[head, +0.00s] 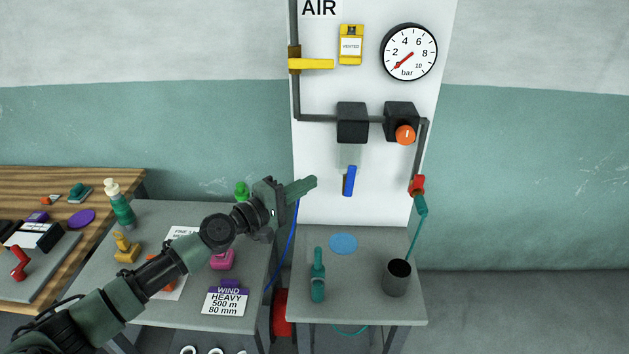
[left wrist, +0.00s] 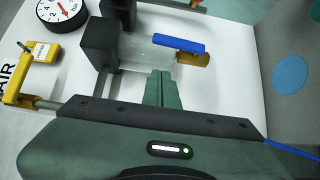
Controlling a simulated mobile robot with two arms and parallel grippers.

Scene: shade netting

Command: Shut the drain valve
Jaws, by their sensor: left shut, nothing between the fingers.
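The drain valve's blue lever (head: 349,181) hangs nearly upright below the clear filter bowl (head: 348,156) on the white air panel. In the left wrist view the blue lever (left wrist: 179,44) lies along the bowl's axis, beside the brass valve body (left wrist: 193,59). My left gripper (head: 313,182) is shut and empty, left of the lever with a gap between them. In the left wrist view its closed fingers (left wrist: 160,76) point toward the clear bowl (left wrist: 146,54); I cannot tell how far off they are. My right gripper is not in view.
A yellow lever (head: 318,64) with a yellow tag (head: 351,45) sits upper left on the panel. The pressure gauge (head: 409,52) needle points low. An orange knob (head: 405,134) is right of the bowl.

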